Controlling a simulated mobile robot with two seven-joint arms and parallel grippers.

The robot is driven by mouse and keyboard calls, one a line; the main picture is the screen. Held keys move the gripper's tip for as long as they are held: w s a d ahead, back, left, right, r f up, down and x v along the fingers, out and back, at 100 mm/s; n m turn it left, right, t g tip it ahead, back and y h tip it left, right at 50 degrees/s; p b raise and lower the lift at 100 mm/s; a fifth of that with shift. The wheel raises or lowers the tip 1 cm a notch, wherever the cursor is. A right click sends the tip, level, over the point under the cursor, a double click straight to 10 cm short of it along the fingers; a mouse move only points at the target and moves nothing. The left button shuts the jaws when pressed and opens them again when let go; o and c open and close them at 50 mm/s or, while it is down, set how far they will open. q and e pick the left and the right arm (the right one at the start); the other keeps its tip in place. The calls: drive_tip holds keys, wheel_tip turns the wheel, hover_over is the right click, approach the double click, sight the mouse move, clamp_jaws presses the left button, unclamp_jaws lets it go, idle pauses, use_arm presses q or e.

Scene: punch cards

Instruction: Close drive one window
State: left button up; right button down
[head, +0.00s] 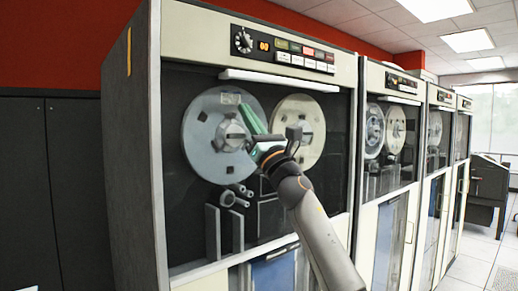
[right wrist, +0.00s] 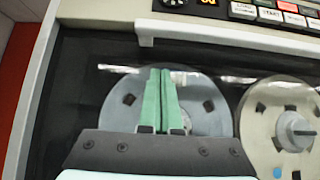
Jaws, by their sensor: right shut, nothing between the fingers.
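Drive one is the nearest tall cabinet (head: 145,150), with a dark window bay (head: 335,130) in its upper half. A white bar (head: 280,80) runs across the top of the bay; it also shows in the right wrist view (right wrist: 215,33). I cannot tell where the clear pane's edges lie. My right gripper (head: 241,108) is in front of the left reel, below the bar. Its green fingers are together and empty in the right wrist view (right wrist: 161,72), pointing up toward the bar without visibly touching it. My left gripper is not in view.
A grey left reel (head: 200,125) and a pale right reel (head: 312,125) sit in the bay. A button panel (head: 290,52) is above it. More drives (head: 395,130) stand in a row to the right. Free floor (head: 470,270) shows at the lower right.

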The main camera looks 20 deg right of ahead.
drive_tip(key=d+v, duration=0.1)
drive_tip(key=v, duration=0.7)
drive_tip(key=s+a+f+m+g+h, duration=0.1)
drive_tip(key=s+f+m+g+h, duration=0.2)
drive_tip(key=f+m, duration=1.35)
drive_tip(key=a+f+m+g+h, duration=0.1)
drive_tip(key=f+m+g+h, duration=0.3)
drive_tip(key=f, duration=2.3)
drive_tip(key=s+f+m+g+h, duration=0.1)
drive_tip(key=s+f+m+g, duration=0.3)
drive_tip(key=s+f+m, duration=0.95)
drive_tip(key=s+f+m+g, duration=0.4)
drive_tip(key=s+f, duration=1)
drive_tip(key=s, duration=0.5)
drive_tip(key=shift+f+m+p, duration=0.2)
drive_tip(key=shift+m+p, duration=0.1)
drive_tip(key=shift+p, duration=0.1)
drive_tip(key=shift+a, duration=0.1)
